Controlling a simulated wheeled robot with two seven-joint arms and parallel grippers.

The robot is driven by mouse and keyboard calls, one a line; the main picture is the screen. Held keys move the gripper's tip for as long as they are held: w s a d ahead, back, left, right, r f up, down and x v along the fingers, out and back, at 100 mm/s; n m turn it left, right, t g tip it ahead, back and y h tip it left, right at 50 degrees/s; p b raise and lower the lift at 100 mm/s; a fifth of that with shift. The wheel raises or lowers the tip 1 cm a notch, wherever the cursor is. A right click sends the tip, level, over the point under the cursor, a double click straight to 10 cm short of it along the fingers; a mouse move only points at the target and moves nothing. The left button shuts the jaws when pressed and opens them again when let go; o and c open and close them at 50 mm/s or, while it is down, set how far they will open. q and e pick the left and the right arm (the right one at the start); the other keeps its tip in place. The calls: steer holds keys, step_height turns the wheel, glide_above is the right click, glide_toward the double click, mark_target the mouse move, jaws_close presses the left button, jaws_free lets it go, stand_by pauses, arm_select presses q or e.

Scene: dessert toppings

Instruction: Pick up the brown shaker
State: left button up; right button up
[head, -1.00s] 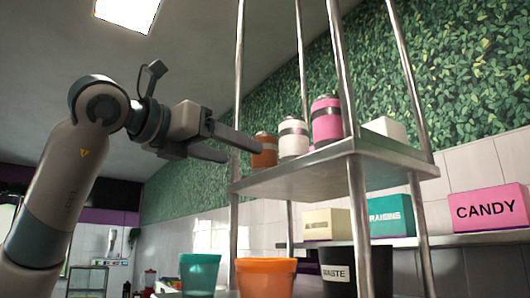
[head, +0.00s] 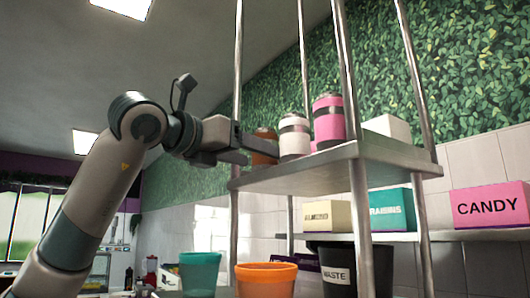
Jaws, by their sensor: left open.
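The brown shaker (head: 264,148) stands upright on the upper metal shelf (head: 300,176), at the shelf's left end. A white shaker (head: 294,138) and a pink shaker (head: 329,120) stand to its right. My left gripper (head: 262,148) is open at the brown shaker, and its fingers overlap the shaker's middle in the picture. Part of the shaker is hidden behind a finger. I cannot tell whether the fingers touch it. My right gripper does not show.
A metal post (head: 236,100) rises just left of the shaker, close to my gripper. A white box (head: 386,127) sits farther right on the shelf. Below are a teal cup (head: 199,272), an orange cup (head: 265,280), a waste bin (head: 338,268) and labelled boxes, including candy (head: 490,205).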

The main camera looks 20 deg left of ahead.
mark_target(256, 155)
arm_select(q)
steer(key=w+p, duration=0.1)
steer(key=w, duration=0.1)
steer(key=w+d+p, duration=0.1)
steer(key=shift+w+r+p, duration=0.25)
steer(key=shift+r+p, duration=0.1)
steer(key=shift+r, duration=0.05)
steer(key=shift+w+d+f, duration=0.2)
steer(key=shift+w+d, duration=0.05)
steer(key=shift+w, duration=0.3)
steer(key=shift+c, duration=0.6)
steer(key=c, duration=1.1)
steer(key=shift+r, duration=0.2)
